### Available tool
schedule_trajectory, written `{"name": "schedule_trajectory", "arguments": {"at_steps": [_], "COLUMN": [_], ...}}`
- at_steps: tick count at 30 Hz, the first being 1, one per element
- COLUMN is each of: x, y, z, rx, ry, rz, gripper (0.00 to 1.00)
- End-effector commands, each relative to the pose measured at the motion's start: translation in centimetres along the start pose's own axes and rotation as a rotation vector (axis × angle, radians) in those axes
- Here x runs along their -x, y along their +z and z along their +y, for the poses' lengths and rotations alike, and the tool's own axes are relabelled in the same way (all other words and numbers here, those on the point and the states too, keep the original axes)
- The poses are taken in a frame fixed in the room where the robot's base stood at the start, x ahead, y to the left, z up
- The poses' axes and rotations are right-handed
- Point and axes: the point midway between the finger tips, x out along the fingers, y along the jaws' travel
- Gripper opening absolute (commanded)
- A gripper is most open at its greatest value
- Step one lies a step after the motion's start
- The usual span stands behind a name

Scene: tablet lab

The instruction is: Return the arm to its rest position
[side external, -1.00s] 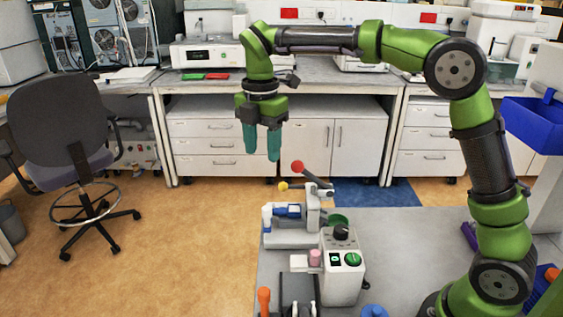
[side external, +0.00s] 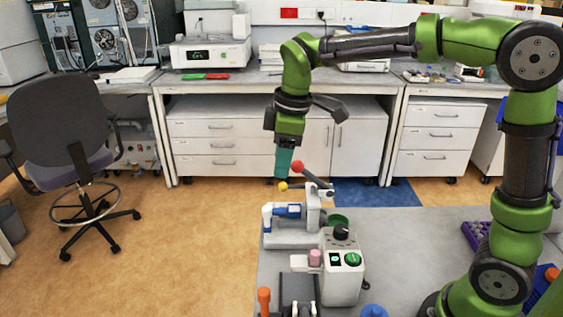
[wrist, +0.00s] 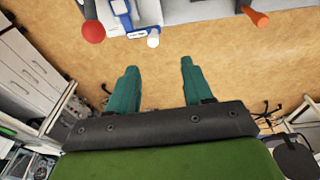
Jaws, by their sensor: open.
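My gripper (side external: 283,165) hangs from the raised green arm, fingers pointing down, in the side view. It is above and behind the tablet press with the red ball lever (side external: 297,168). In the wrist view my gripper (wrist: 157,85) shows two teal fingers spread apart with nothing between them. Beyond the fingertips is bare tan floor. The red ball (wrist: 93,31) shows at the upper left there, clear of the fingers. In the side view one finger overlaps the other, so the gap is hidden.
A blue bin stands at the right. An office chair (side external: 68,125) is far left.

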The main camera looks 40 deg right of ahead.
Motion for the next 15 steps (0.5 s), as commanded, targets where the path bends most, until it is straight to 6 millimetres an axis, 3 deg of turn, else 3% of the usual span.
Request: {"name": "schedule_trajectory", "arguments": {"at_steps": [3,9,15], "x": [1.1,1.7,1.6], "y": [3.8,9.8,13.9], "z": [-2.0,-5.5,-8.1], "rx": [-0.351,-0.871,-1.099], "ry": [0.029,0.012,-0.027], "rz": [0.098,0.294,0.444], "gripper": [0.51,0.51,0.51]}}
